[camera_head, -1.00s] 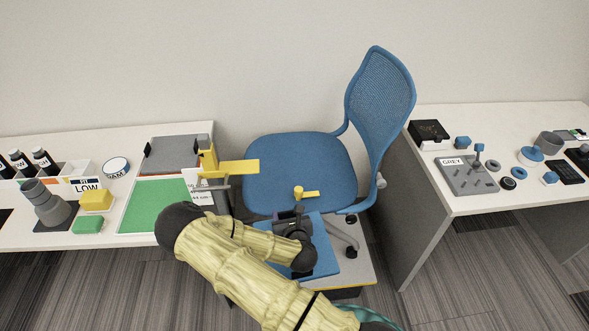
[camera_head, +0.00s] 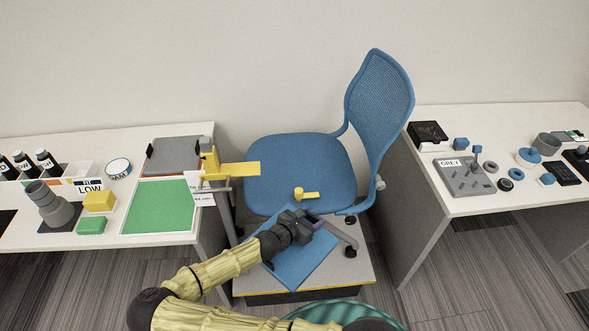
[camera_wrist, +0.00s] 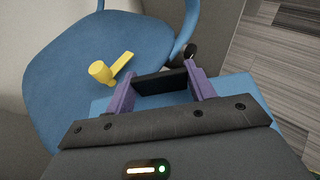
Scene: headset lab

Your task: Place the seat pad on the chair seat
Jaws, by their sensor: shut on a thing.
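The blue seat pad (camera_head: 302,262) is a flat square in front of the chair, over a low platform. My gripper (camera_head: 318,222) is at the pad's upper edge. In the wrist view its purple fingers (camera_wrist: 162,85) are shut on a black block that appears to be the pad's grip. The pad (camera_wrist: 245,90) shows beside and behind the fingers there. I cannot tell how far the pad is above the platform. The blue chair seat (camera_head: 298,165) lies just behind it and also shows in the wrist view (camera_wrist: 75,75).
A yellow knobbed piece (camera_head: 306,194) is at the seat's front edge. A yellow bracket (camera_head: 235,170) juts from the left table (camera_head: 100,242) over the seat's left side. The blue mesh backrest (camera_head: 380,105) rises on the right. The platform (camera_head: 350,268) stands below; a right table (camera_head: 480,205) flanks the chair.

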